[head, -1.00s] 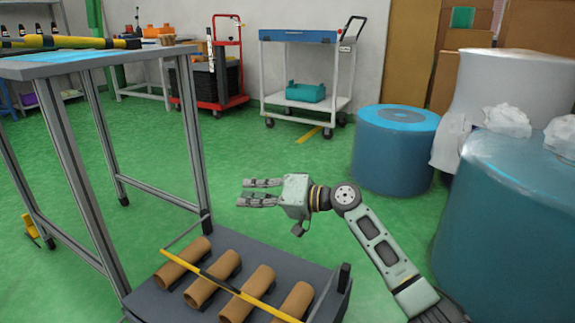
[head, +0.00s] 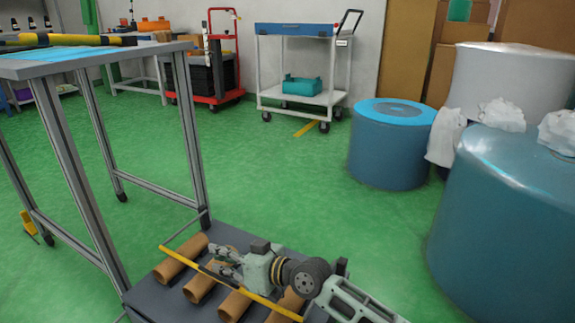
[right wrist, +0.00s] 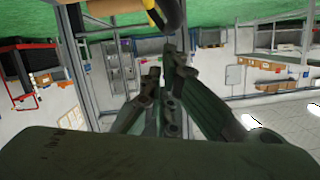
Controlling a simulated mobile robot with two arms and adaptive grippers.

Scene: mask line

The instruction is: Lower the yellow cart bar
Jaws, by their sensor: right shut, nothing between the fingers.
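The yellow cart bar (head: 262,301), with black bands, slants across the top of a low dark grey cart (head: 150,299), above several brown cardboard rolls (head: 173,266). It appears raised above the cart deck. My right gripper (head: 222,263) is shut and empty, low over the cart, with its fingers close to the bar's middle. I cannot tell whether they touch it. In the right wrist view the bar (right wrist: 171,16) shows at the top, just beyond the fingertips. My right wrist hides part of the rolls. My left gripper is not in view.
A metal-legged table (head: 95,64) stands at the left, close to the cart. Large blue wrapped rolls (head: 388,150) stand at the right. A white trolley (head: 295,100) and a red hand truck (head: 224,97) stand at the back. Green floor between them is clear.

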